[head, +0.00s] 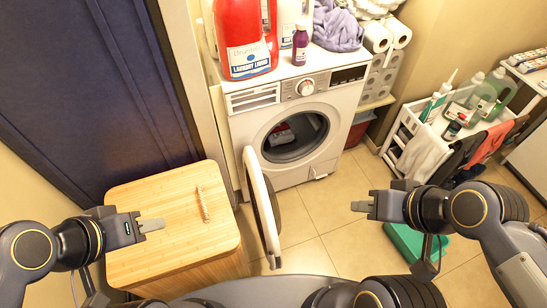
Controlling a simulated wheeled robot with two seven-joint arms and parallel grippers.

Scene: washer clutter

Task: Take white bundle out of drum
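The white washer (305,95) stands at the back centre with its round door (263,205) swung open toward me. Inside the dark drum (310,130), something small, whitish and red (282,134) shows at the left. I cannot make out its shape, or whether it is the white bundle; much of the drum is in shadow. My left gripper (150,226) is over the wooden hamper top, well left of the washer. My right gripper (362,207) is over the floor, right of the open door. Both look empty and are apart from the drum. Their finger gaps are unclear.
A bamboo hamper (165,250) stands at the front left. A red detergent jug (243,40), a purple bottle (300,45) and lilac cloth (338,28) sit on the washer. A white cart (440,125) with bottles stands right. Tiled floor (330,205) is clear before the drum.

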